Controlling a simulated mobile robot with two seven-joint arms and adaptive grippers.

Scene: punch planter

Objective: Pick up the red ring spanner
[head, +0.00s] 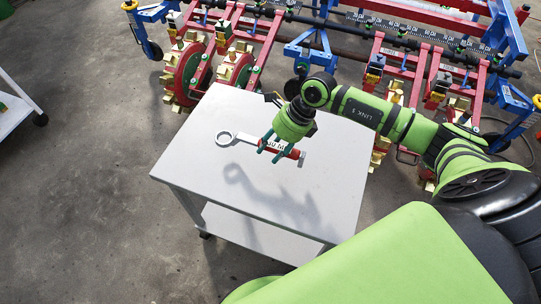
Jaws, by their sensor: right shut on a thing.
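The red ring spanner (287,152) has a red handle with a white label and a bare metal shaft ending in a ring (225,138) at its left. My right gripper (275,149), with teal fingers, is shut on the red handle from above. The spanner's dark shadow lies on the grey tabletop (230,190), offset below it in the picture, so it appears held above the surface. The fingers cover part of the handle. My left gripper is not in view.
The grey table has a lower shelf (255,233). Behind it stands the large planter machine, with red frames, blue brackets and a red-and-green wheel (186,72) close to the table's far edge. A white cart (12,112) stands at the left. The floor left of the table is clear.

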